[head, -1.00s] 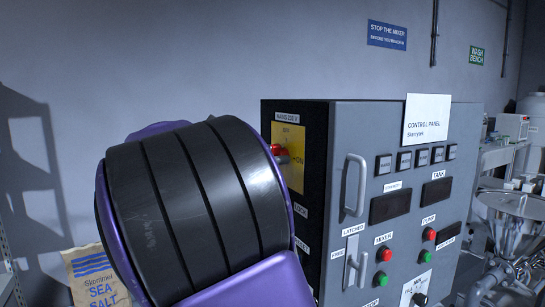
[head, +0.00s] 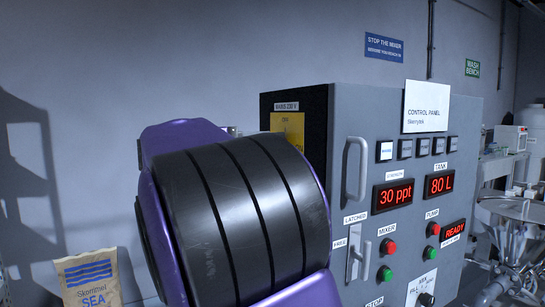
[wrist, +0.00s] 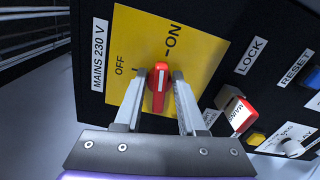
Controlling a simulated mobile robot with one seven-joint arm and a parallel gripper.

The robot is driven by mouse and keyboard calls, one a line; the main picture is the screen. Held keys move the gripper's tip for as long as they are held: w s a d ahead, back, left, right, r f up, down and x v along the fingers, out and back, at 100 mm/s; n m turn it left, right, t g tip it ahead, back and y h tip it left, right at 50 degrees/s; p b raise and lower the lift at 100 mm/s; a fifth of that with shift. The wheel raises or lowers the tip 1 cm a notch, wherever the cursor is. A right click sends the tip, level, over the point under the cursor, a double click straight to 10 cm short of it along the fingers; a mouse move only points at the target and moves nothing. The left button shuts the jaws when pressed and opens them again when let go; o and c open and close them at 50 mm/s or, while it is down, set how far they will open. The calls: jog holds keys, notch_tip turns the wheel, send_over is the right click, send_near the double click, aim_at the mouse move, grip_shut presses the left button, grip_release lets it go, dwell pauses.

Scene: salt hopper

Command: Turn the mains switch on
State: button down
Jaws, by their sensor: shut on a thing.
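The mains switch is a red rotary handle (wrist: 159,88) with a white line, on a yellow plate (wrist: 200,40) marked OFF and ON. In the wrist view the handle points up towards the ON mark. My gripper (wrist: 160,90) is shut on the handle, one finger on each side. In the head view my purple and black arm hides the handle and gripper; only part of the yellow plate (head: 287,123) shows. On the control panel (head: 345,110) the MAINS lamp (head: 385,151) is lit white. The displays read 30 ppt (head: 394,194), 80 L (head: 439,185) and READY (head: 454,230).
The panel front carries a grey door handle (head: 355,170) and red and green buttons. A sea salt bag (head: 88,280) stands at lower left.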

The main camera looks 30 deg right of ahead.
jog(key=shift+f+m+b, duration=0.15)
jog(key=shift+m+b, duration=0.6)
jog(key=shift+m, duration=0.25)
jog(key=c, duration=0.8)
grip_release()
jog(key=shift+c, duration=0.2)
jog(key=shift+a, duration=0.15)
jog(key=a+p, duration=0.1)
jog(key=a, duration=1.6)
jog(key=shift+s+p, duration=0.3)
jog(key=shift+p, duration=0.05)
jog(key=shift+a, duration=0.1)
